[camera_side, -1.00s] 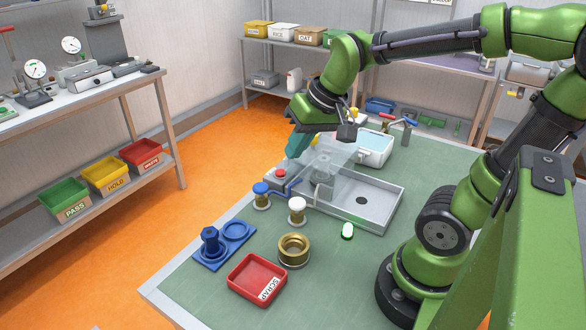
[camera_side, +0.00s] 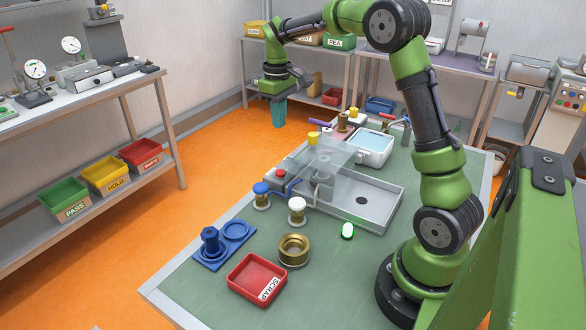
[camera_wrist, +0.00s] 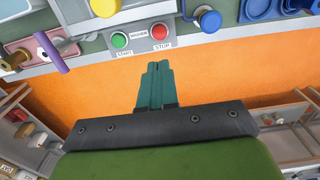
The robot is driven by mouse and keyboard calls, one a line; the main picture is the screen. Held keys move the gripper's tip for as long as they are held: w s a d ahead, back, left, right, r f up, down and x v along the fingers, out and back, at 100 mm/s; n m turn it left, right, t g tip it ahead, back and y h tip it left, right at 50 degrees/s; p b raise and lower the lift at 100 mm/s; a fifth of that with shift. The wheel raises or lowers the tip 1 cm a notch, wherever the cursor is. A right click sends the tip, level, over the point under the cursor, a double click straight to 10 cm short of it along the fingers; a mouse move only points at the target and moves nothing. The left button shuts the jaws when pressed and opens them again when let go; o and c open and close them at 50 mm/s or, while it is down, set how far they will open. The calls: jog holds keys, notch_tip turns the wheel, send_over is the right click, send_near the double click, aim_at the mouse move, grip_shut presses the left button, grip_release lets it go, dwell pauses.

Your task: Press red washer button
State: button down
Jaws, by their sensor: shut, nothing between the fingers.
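The red washer button (camera_wrist: 159,32) is a red dome on a grey control box (camera_wrist: 140,44), above a label reading STOP in the wrist view. A green button (camera_wrist: 119,41) labelled START sits beside it. In the side view the red button (camera_side: 280,173) shows on the near left corner of the washer tray (camera_side: 385,205). My gripper (camera_side: 279,114) hangs pointing down past the table's far left edge, well apart from the button. Its teal fingers (camera_wrist: 155,68) are together and empty.
A clear shield (camera_side: 335,152) stands over the washer tray. Blue-capped (camera_side: 261,196) and white-capped (camera_side: 297,210) parts, a brass ring (camera_side: 293,250) and a red SCRAP tray (camera_side: 240,292) stand nearby. Orange floor lies below my gripper.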

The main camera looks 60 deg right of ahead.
aim_at(281, 172)
jog(key=shift+f, duration=0.1)
notch_tip(281, 172, down, 14)
jog(key=shift+r, duration=0.1)
dwell(0.6)
jog(key=shift+s+f, duration=0.1)
jog(key=shift+f, duration=1.05)
notch_tip(281, 172, up, 15)
jog(key=shift+w, duration=0.3)
